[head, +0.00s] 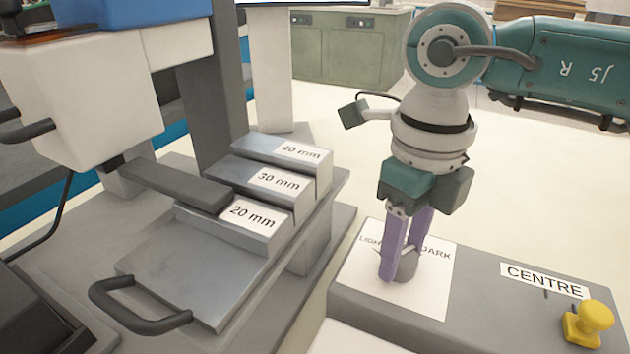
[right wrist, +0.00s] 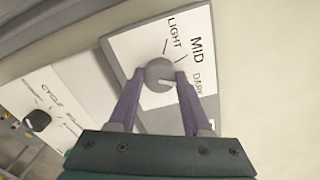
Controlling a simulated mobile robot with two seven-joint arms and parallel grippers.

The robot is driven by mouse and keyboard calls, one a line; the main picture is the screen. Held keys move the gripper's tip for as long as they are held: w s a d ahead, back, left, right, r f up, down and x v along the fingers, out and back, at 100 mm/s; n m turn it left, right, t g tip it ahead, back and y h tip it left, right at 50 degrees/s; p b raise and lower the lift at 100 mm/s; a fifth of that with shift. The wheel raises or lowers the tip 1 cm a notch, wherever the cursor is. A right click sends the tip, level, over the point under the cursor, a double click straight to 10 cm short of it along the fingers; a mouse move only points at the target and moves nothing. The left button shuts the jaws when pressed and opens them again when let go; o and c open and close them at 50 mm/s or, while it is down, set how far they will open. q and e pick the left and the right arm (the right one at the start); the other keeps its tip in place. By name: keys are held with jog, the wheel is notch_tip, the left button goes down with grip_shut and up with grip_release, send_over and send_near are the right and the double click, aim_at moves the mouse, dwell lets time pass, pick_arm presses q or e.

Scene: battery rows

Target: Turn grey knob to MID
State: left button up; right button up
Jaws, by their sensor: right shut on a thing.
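The grey knob (head: 407,266) stands on a white label plate (head: 432,300) on a grey block. In the right wrist view the knob (right wrist: 159,72) shows a pale pointer mark on its lower right, toward the DARK side. The words LIGHT, MID (right wrist: 197,50) and DARK are printed around the knob's right side, with MID between the other two. My right gripper (head: 397,272) points down, its two purple fingers shut on the knob from both sides. It also shows in the right wrist view (right wrist: 160,78). In the head view the fingers hide MID and part of the lettering. My left gripper is not seen.
A yellow knob (head: 589,322) by a CENTRE label (head: 545,281) stands right on the same block. Left are stepped metal blocks (head: 255,214) marked 20, 30 and 40 mm, and a dark handle (head: 140,308). A black knob (right wrist: 37,120) shows in the right wrist view.

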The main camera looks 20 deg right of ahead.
grip_shut()
jog(key=n+b, duration=0.2)
jog(key=n, duration=0.2)
jog(key=shift+n+b, duration=1.35)
jog(key=shift+n, duration=0.95)
jog(key=shift+r, duration=0.1)
jog(key=o, duration=0.7)
grip_release()
jog(key=shift+o, duration=0.2)
